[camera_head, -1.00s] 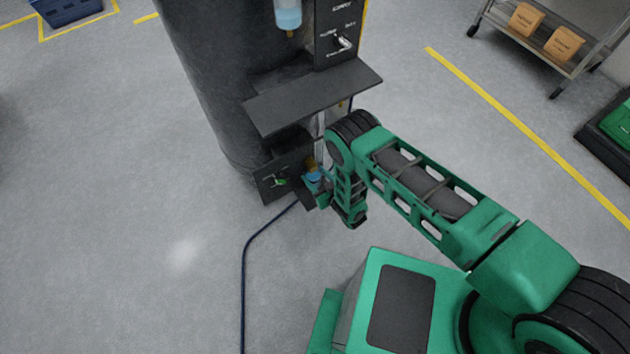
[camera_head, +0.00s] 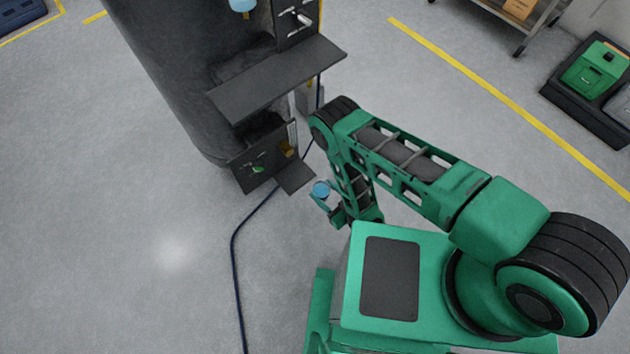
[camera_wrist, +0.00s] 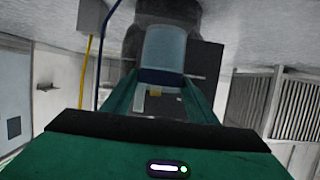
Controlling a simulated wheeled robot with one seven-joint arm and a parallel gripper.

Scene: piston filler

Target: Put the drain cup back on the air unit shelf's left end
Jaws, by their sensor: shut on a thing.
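The drain cup (camera_head: 321,188) is a small light blue cup held in my gripper (camera_head: 325,197), which is shut on it. In the wrist view the translucent blue cup (camera_wrist: 164,50) sits between the two green fingers of my gripper (camera_wrist: 163,80). The cup is out in free air, to the right of the air unit and apart from it.
A wider dark shelf (camera_head: 280,78) juts out above the air unit. A dark hose (camera_head: 235,255) runs down along the floor. A blue vessel (camera_head: 242,5) hangs higher on the black column (camera_head: 165,70).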

